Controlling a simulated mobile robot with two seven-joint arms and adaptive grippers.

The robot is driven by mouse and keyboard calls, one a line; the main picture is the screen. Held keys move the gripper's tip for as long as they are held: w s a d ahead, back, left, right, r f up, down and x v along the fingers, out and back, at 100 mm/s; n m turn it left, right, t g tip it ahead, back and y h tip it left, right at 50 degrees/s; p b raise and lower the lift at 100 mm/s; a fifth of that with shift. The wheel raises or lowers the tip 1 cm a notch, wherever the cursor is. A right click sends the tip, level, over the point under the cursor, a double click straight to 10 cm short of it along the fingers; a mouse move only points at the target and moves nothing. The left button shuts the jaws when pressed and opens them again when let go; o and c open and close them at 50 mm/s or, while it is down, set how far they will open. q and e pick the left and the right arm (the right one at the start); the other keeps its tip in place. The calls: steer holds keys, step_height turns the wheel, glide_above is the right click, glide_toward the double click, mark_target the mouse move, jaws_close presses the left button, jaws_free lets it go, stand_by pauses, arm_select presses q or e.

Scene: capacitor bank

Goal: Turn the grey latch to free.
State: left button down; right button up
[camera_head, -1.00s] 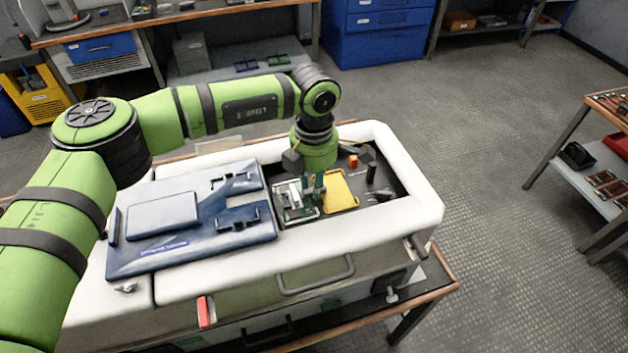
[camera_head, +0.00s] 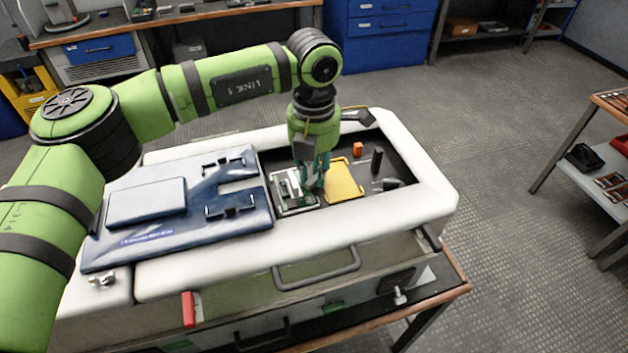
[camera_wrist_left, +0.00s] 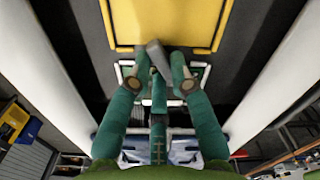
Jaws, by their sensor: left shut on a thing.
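My left gripper (camera_head: 318,180) points down into the open bay of the white-rimmed unit (camera_head: 420,205), between a small green circuit board (camera_head: 296,200) and a yellow plate (camera_head: 345,178). In the left wrist view the gripper (camera_wrist_left: 161,66) is shut on a small grey piece (camera_wrist_left: 156,56), which looks like the grey latch. The latch lies tilted between the fingertips, near the edge of the yellow plate (camera_wrist_left: 165,22). The fingers hide most of it, so its exact setting cannot be told. My right gripper is in neither view.
A blue cover (camera_head: 170,215) lies on the unit left of the bay. An orange block (camera_head: 358,149), a black post (camera_head: 377,160) and a dark knob (camera_head: 392,184) stand in the bay right of the gripper. A bench (camera_head: 610,105) stands far right, with clear floor between.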

mark_target(313, 178)
arm_select(q)
steer(key=n+b, duration=0.6)
steer(key=shift+s+f+n, duration=0.1)
steer(key=shift+f+n, duration=0.15)
steer(key=shift+n, duration=0.05)
steer(key=n+b, duration=0.2)
steer(key=n, duration=0.1)
steer(key=shift+s+r+n+b, duration=0.15)
steer(key=shift+n+b, duration=0.65)
steer(key=shift+n, duration=0.4)
steer(key=c, duration=1.1)
jaws_free()
steer(key=shift+r, duration=0.15)
step_height(313, 178, up, 12)
steer(key=shift+f, duration=0.1)
